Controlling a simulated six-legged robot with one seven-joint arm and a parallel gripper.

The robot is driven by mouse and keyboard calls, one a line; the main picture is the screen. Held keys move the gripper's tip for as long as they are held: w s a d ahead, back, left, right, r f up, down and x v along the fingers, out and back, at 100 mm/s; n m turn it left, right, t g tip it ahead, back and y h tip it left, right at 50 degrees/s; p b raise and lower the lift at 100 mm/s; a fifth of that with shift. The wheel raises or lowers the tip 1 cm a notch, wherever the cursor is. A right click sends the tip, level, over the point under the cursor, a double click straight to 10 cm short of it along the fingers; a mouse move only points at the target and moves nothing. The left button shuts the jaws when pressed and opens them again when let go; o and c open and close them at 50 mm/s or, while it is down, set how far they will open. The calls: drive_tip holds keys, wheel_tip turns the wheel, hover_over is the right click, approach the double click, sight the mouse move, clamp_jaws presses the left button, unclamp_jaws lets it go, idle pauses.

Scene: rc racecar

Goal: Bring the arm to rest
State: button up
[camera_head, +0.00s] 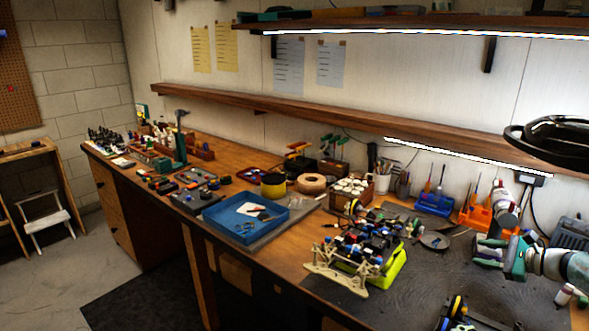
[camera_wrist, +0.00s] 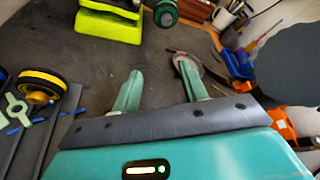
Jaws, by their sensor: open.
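My gripper (camera_head: 484,252) is at the right in the camera_head view, over the dark mat on the workbench. Its teal body and pale arm link come in from the right edge. In the camera_wrist view its two green fingers (camera_wrist: 160,80) are spread apart with nothing between them, above the bare dark mat. The RC racecar (camera_head: 362,248) stands on a yellow-green stand (camera_head: 392,270) to the left of my gripper, apart from it. The stand also shows at the top left of the camera_wrist view (camera_wrist: 108,24).
A blue tray (camera_head: 246,217) with small items sits left of the car. Blue (camera_head: 434,204) and orange (camera_head: 477,216) tool holders stand along the back. A yellow-and-black wheel (camera_wrist: 40,90) lies left of my gripper. A wooden shelf (camera_head: 330,118) runs above the bench. A black lamp-like object (camera_head: 555,140) hangs upper right.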

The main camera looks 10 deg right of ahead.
drive_tip(key=w+a+r+n+g, duration=0.2)
drive_tip(key=w+a+n+g, duration=0.1)
drive_tip(key=a, duration=0.6)
drive_tip(key=w+a+r+n+g, duration=0.2)
drive_tip(key=a+n, duration=0.1)
drive_tip(key=a, duration=0.6)
drive_tip(key=s+a+r+n+g+h, duration=0.1)
drive_tip(key=s+a+r+n+g, duration=0.15)
drive_tip(key=a, duration=0.55)
drive_tip(key=s+a+r+n+g+h, duration=0.1)
drive_tip(key=a+n, duration=0.2)
drive_tip(key=a, duration=0.5)
drive_tip(key=s+a+r+n+t+h, duration=0.1)
drive_tip(key=s+a+n+h, duration=0.3)
drive_tip(key=s+a+n, duration=0.8)
drive_tip(key=shift+s+a, duration=2.65)
drive_tip(key=shift+s, duration=1.75)
drive_tip(key=shift+t, duration=0.25)
